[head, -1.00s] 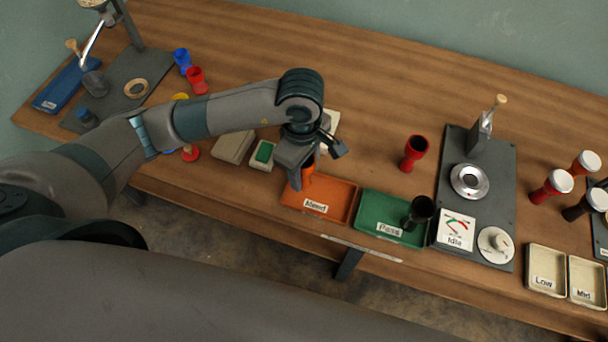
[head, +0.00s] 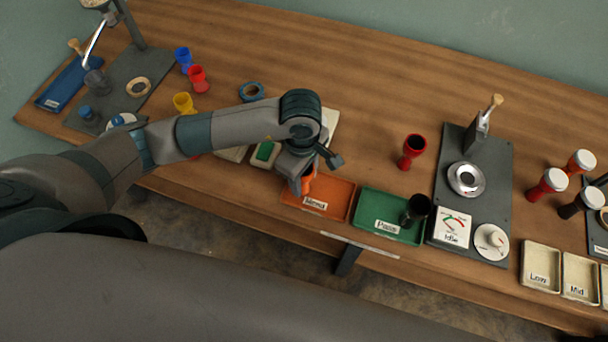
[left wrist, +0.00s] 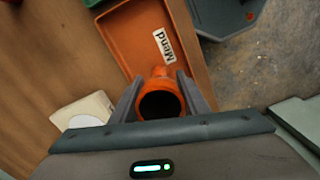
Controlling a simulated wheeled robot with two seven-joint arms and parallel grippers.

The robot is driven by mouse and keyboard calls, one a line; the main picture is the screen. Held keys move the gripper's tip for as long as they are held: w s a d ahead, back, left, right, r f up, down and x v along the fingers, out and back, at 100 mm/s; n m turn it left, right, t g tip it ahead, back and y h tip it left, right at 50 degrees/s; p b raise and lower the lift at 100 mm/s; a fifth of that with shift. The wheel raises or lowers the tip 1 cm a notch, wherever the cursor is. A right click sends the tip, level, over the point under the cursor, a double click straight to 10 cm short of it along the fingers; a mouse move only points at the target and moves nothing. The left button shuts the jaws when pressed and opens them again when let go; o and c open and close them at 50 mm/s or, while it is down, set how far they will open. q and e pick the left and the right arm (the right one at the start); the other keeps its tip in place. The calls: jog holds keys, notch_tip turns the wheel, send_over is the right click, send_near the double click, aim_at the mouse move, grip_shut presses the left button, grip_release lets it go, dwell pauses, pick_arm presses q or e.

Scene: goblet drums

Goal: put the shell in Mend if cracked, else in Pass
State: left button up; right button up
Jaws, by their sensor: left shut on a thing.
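My left gripper (head: 306,183) is shut on an orange goblet-shaped shell (head: 309,182). In the left wrist view the shell (left wrist: 160,100) sits between the two fingers, its dark open mouth facing the camera. I see no crack on the part that shows; most of its side is hidden. The orange Mend tray (head: 338,200) lies just beside and beneath the gripper, and the Mend tray (left wrist: 125,38) looks empty in the wrist view. The green Pass tray (head: 368,216) is to its right, with a black shell (head: 416,208) standing in it. My right gripper is not in view.
A red shell (head: 412,150) stands behind the Pass tray. A dark tester board (head: 470,200) with a ring and an Idle dial is further right. Low and Mid trays (head: 541,268) sit at the front right. Blue, red and yellow shells stand at the left. The table's back middle is clear.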

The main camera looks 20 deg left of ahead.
pick_arm(q)
jog(key=shift+f, duration=0.15)
jog(key=o, duration=1.2)
jog(key=shift+c, duration=0.2)
jog(key=shift+r, duration=0.35)
notch_tip(320, 180, up, 10)
jog(key=b, duration=0.3)
jog(key=shift+w+a+r, duration=0.1)
jog(key=shift+r, duration=0.1)
jog(key=shift+r+b, duration=0.35)
jog(key=shift+r, duration=0.3)
